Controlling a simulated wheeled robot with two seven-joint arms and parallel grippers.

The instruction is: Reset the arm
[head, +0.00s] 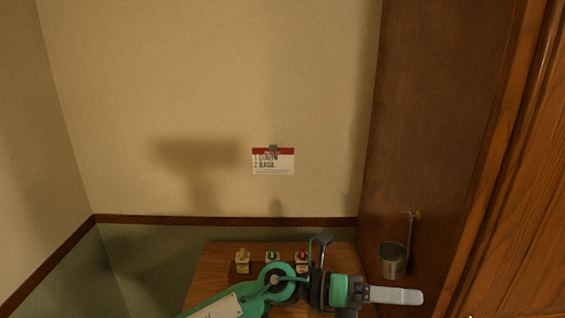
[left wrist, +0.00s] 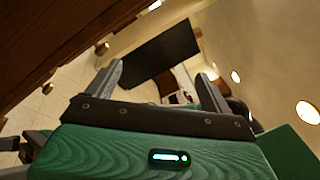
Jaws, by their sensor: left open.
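My green left arm comes in from the lower left of the head view and reaches right across the front of a wooden counter. My left gripper (head: 396,296) points to the right, past the counter's right side, seen edge-on. In the left wrist view its two grey fingers (left wrist: 158,84) stand wide apart with nothing held between them. That view is tilted and shows the room, with a dark rectangular panel beyond the fingers. My right gripper is not in view.
Three small jars (head: 272,257) stand on the wooden counter (head: 222,262), just behind my arm. A metal cup (head: 392,261) hangs from a hook on the brown wood panel (head: 430,130), close above the gripper. A printed card (head: 273,162) is on the back wall.

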